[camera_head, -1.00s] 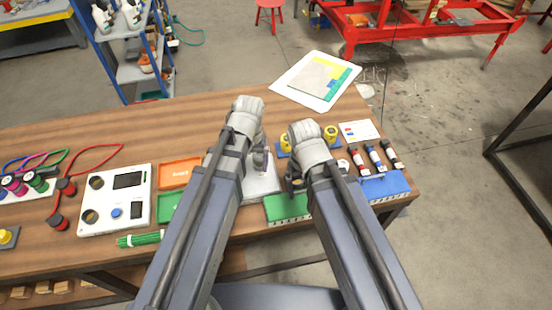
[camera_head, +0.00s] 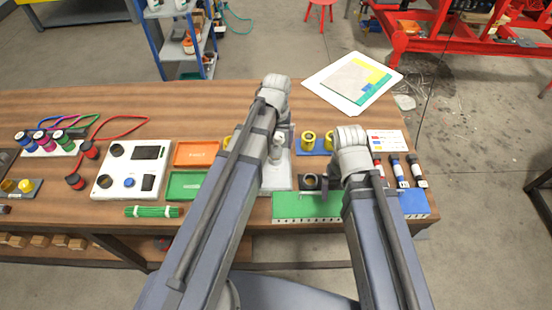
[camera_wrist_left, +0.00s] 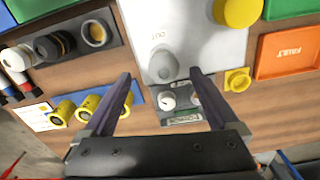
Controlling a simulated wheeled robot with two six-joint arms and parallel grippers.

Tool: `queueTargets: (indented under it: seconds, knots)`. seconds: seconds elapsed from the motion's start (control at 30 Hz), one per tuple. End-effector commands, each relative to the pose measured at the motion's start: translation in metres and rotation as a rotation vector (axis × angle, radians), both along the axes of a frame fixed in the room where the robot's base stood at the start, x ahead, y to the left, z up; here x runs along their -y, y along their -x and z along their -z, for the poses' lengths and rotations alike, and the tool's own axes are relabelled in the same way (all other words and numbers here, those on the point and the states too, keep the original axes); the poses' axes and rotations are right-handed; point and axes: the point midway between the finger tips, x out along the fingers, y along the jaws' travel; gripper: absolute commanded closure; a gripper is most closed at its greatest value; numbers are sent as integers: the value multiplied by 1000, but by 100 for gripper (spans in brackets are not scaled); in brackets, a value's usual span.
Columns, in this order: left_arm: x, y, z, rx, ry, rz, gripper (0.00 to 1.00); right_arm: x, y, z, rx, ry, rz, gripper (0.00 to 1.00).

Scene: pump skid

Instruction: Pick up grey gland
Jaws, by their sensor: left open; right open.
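A grey rounded piece (camera_wrist_left: 163,65), which looks like the grey gland, sits on a pale plate (camera_wrist_left: 205,40) marked OUT in the left wrist view. The plate also shows in the head view (camera_head: 276,181). My left gripper (camera_head: 277,148) is over the plate. In the left wrist view its open fingers (camera_wrist_left: 160,73) stand either side of the grey piece, apart from it and empty; the height gap is unclear. My right gripper (camera_head: 325,186) is low near the dark holder (camera_head: 310,181), open; its fingertips are partly hidden by its own arm.
A green block (camera_head: 300,206) lies in front of the holder. Yellow cylinders (camera_head: 309,142) stand behind on a blue strip. A yellow-topped part (camera_wrist_left: 237,12) stands at the plate's edge. Orange (camera_head: 195,153) and green (camera_head: 185,185) trays lie left.

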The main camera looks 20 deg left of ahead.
Motion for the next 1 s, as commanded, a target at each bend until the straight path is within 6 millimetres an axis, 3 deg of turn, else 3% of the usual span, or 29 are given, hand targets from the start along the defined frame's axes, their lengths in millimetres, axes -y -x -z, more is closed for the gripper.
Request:
queueTargets:
  seconds: [0.27,0.63,0.93,1.0]
  knots:
    - [-1,-2,9,0,0,0,6,0,0,9,0,0,0,7]
    - [-5,-6,52,0,0,1,6,0,0,52,0,0,0,7]
    - [-5,-6,51,0,0,1,6,0,0,51,0,0,0,7]
    - [-5,-6,51,0,0,1,14,0,0,51,0,0,0,7]
